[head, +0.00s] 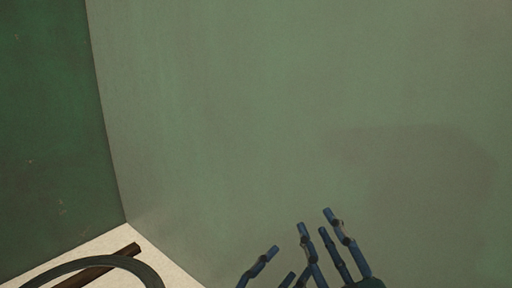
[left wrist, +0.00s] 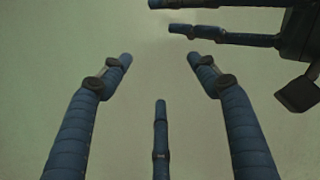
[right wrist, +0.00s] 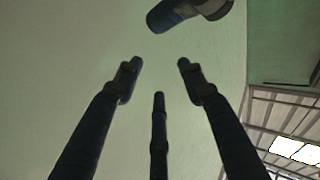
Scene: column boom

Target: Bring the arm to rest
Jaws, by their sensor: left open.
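My left gripper (head: 287,246) is low in the head view, its blue jointed fingers spread and pointing up. In the left wrist view its fingers (left wrist: 160,75) stand apart with nothing between them. My right gripper (head: 326,222) is just right of it and slightly higher, very close to it; I cannot tell whether they touch. In the right wrist view the right fingers (right wrist: 159,75) are spread and empty. Fingers of the right gripper also reach in at the upper right of the left wrist view. The arms behind the grippers are mostly hidden.
A plain grey-green wall (head: 230,110) fills most of the head view, with a darker green wall (head: 50,130) at left. A dark ring-shaped edge (head: 100,262) and a brown bar (head: 122,253) lie over a pale floor (head: 165,260). A roof with bright panels (right wrist: 295,149) shows at right.

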